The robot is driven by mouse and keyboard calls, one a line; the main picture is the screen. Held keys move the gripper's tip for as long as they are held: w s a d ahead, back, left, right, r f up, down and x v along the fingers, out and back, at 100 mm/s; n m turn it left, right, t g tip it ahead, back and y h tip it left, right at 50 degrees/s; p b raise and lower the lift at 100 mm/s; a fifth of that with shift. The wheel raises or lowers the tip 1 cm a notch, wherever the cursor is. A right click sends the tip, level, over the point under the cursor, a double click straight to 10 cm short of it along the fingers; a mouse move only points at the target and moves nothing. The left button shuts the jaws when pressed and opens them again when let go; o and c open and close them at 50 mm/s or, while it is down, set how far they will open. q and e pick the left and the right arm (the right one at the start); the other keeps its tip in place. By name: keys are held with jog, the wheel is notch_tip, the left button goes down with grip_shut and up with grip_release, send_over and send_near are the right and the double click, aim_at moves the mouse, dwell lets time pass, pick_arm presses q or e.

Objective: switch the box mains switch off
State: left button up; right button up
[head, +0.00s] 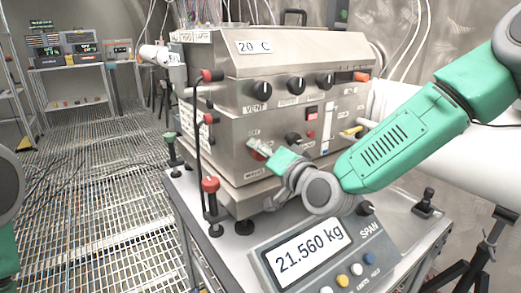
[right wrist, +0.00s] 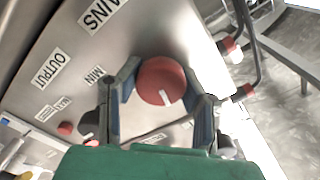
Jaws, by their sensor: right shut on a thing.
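The steel box (head: 225,135) stands on a table, its front full of knobs and labels. A red round knob, the mains switch (right wrist: 158,78), shows in the wrist view with a white mark near its lower edge. A MAINS label (right wrist: 104,16) is above it. In the head view only a bit of the red switch (head: 256,146) shows; my gripper hides the rest. My right gripper (right wrist: 163,98) has its two fingers on either side of the knob, shut on it. In the head view the right gripper (head: 265,160) is at the lower front of the box. My left gripper is not in view.
A scale display (head: 309,252) reading 21.560 kg stands at the table's front. Red-capped posts (head: 211,185) rise at the box's left corner. Black knobs (head: 297,85) and a red rocker (head: 312,112) are above the gripper. The grating floor at left is mostly clear.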

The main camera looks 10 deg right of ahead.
aim_at(256, 109)
jog(key=shift+s+a+f+n, duration=0.1)
jog(key=shift+f+n, duration=0.15)
jog(key=shift+n, duration=0.5)
jog(key=shift+s+f+n, duration=0.1)
jog(key=shift+f+n, duration=0.15)
jog(key=shift+n, duration=0.5)
jog(key=o, duration=1.2)
jog(key=shift+w+r, duration=0.15)
jog(key=shift+r, duration=0.05)
jog(key=shift+r, duration=0.1)
jog(key=shift+r, duration=0.2)
notch_tip(256, 109, up, 9)
jog(key=shift+r, duration=0.15)
